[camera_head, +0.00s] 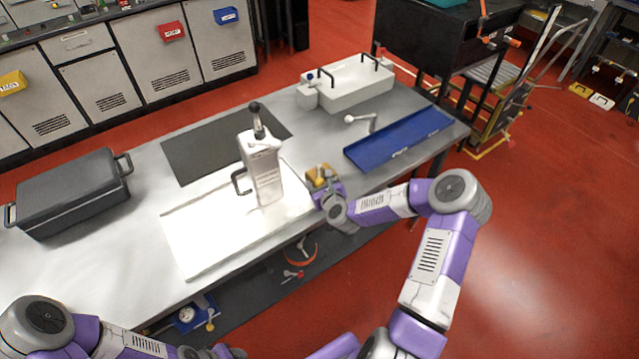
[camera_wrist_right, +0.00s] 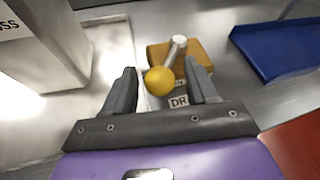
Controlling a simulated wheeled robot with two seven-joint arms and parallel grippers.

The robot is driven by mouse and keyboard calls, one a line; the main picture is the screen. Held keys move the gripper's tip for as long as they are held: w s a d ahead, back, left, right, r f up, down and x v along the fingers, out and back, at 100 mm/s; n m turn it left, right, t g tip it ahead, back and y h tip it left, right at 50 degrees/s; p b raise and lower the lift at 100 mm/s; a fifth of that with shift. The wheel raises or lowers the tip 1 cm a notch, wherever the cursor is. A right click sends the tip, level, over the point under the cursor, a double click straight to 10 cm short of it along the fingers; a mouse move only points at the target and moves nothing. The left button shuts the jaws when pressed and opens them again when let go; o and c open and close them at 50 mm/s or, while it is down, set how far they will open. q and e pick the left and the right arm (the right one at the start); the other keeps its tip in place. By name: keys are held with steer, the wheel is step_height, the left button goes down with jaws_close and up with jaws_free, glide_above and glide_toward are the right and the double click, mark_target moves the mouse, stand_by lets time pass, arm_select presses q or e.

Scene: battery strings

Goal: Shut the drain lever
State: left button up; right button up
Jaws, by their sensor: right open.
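The drain lever shows in the right wrist view as a yellow ball knob (camera_wrist_right: 160,80) on a grey stem, rising from a yellow-brown block (camera_wrist_right: 158,55). A label reading "DR" is partly visible below the knob. My right gripper (camera_wrist_right: 163,92) is open, with one finger on each side of the knob. I cannot tell whether either finger touches it. In the head view my right gripper (camera_head: 322,184) is at the table's front edge, over the small yellow block (camera_head: 317,174), and hides most of the lever. My left arm shows at the bottom left; its fingers are out of view.
A white upright unit (camera_head: 262,172) with a black-knobbed handle stands on a white board (camera_head: 205,238), just left of my right gripper. A blue tray (camera_head: 400,138) lies to the right. A white box (camera_head: 347,84) and a dark case (camera_head: 70,192) also stand on the table.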

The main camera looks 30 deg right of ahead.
steer(key=shift+w+f, duration=0.1)
steer(key=shift+w, duration=0.05)
jaws_close()
